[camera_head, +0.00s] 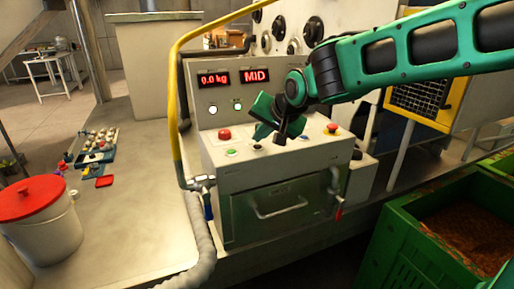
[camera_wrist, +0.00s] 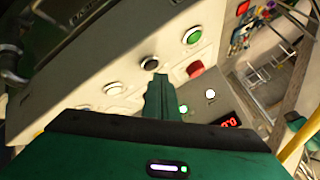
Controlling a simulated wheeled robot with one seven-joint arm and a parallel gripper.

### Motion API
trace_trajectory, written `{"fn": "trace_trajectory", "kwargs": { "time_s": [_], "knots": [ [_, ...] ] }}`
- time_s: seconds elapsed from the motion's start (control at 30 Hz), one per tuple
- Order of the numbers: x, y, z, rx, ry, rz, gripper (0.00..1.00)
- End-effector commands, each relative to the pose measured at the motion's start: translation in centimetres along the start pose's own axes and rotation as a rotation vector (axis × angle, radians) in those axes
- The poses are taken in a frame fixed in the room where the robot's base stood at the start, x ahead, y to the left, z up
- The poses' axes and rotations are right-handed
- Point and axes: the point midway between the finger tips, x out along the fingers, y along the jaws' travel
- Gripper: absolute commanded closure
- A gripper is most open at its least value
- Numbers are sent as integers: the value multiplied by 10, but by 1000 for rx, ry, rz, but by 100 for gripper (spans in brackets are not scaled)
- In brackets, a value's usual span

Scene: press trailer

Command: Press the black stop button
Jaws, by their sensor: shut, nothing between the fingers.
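The black button (camera_head: 257,147) is on the sloping panel of the grey press, right of a lit green button (camera_head: 231,153). It also shows in the wrist view (camera_wrist: 149,63), dark inside a pale ring. My gripper (camera_head: 281,139) is over the panel, a little right of the black button in the head view. Its closed fingers (camera_wrist: 160,78) point at the panel in the wrist view, with their tips just below the black button in the picture. I cannot tell whether they touch anything. The gripper is shut and empty.
A red mushroom button (camera_head: 225,134) is close by, behind the green one. A red-and-yellow button (camera_head: 333,128) is at the panel's right. A yellow pipe (camera_head: 175,100) rises at the press's left. A green crate (camera_head: 400,240) stands front right.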

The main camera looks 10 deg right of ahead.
Motion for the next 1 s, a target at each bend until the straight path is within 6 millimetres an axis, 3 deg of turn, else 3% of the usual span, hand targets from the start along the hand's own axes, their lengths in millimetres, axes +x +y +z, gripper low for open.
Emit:
{"fn": "trace_trajectory", "kwargs": {
  "time_s": [1.0],
  "knots": [
    [6,5,5,1,0,0,100]
  ]
}}
